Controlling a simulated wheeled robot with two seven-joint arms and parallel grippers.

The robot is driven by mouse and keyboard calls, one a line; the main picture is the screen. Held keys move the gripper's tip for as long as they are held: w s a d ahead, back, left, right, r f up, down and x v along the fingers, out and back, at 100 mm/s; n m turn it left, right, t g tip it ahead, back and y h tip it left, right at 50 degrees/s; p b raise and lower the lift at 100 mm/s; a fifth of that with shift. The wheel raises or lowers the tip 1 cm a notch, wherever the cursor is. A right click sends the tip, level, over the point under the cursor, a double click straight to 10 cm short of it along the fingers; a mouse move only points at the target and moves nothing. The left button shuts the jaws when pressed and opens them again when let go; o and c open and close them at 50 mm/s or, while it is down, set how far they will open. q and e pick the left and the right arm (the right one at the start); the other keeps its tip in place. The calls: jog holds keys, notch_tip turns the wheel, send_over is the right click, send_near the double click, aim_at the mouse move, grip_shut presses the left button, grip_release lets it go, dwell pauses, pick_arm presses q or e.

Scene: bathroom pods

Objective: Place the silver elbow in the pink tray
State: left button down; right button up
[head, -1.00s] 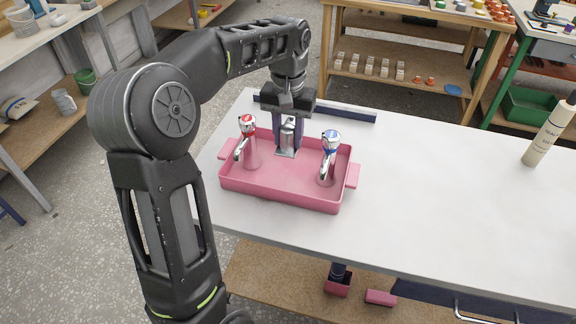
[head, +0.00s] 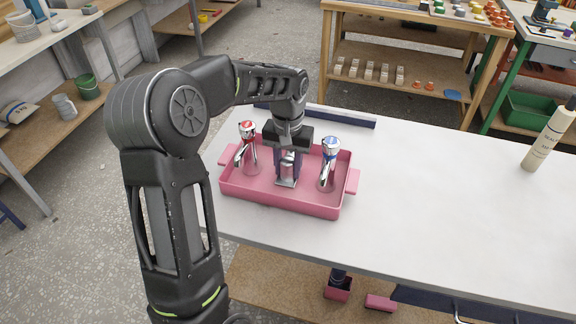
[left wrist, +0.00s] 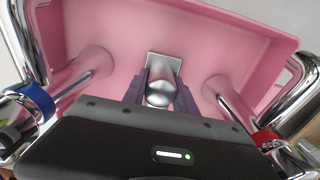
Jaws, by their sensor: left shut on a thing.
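The pink tray (head: 270,197) sits on the white bench top, and its rim shows in the left wrist view (left wrist: 290,40). My left gripper (head: 287,180) is shut on the silver elbow (head: 286,182), between the two taps and inside the tray's outline. In the left wrist view the elbow (left wrist: 160,90) shows a rounded body and a square plate, between the dark fingers (left wrist: 158,92). I cannot tell whether the elbow touches the tray floor.
A red-marked tap (head: 248,148) stands in the tray's left part and a blue-marked tap (head: 329,163) in its right part, close on both sides of the gripper. A sealant bottle (head: 550,140) stands at the far right. The bench (head: 430,190) between is clear.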

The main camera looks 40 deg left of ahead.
aim_at(288, 158)
pick_arm(q)
jog(key=c, duration=1)
grip_release()
jog(key=shift+f, duration=0.1)
notch_tip(288, 158, up, 12)
jog(key=shift+r, duration=0.15)
